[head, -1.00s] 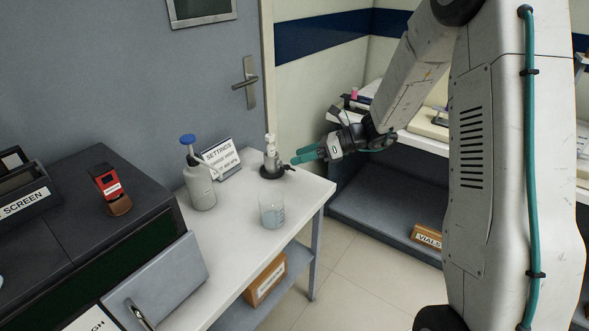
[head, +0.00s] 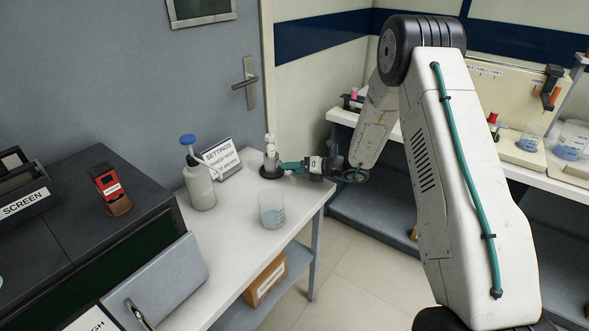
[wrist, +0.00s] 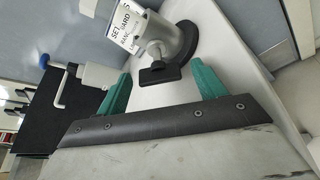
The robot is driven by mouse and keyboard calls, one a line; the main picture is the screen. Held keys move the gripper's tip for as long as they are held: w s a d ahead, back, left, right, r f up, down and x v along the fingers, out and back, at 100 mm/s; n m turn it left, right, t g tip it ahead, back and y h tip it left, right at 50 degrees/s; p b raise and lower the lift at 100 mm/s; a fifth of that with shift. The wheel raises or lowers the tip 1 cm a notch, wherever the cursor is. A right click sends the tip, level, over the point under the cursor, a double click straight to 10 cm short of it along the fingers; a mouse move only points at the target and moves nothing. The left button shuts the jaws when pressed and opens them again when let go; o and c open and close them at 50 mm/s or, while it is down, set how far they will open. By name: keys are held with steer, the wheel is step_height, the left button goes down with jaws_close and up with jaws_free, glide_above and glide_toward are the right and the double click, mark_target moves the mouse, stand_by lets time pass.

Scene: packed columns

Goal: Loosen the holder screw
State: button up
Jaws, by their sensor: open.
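The holder (head: 270,158) is a small grey stand with a dark round base and a white piece on top, upright near the back corner of the white table. In the wrist view, the grey holder body (wrist: 178,42) carries a black flat-headed screw (wrist: 158,76) facing my gripper. My gripper (head: 285,167) is just right of the holder in the head view, its teal fingers level with the lower body. In the wrist view, the fingers are spread open, one to each side of the screw head.
A glass beaker (head: 271,210) with liquid stands in front of the holder. A blue-topped bottle (head: 199,178) and a settings sign (head: 222,157) stand to the left. The white table (head: 245,245) is bare toward its front.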

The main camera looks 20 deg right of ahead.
steer(key=shift+w+a, duration=0.15)
steer(key=shift+a, duration=0.05)
steer(key=c, duration=1)
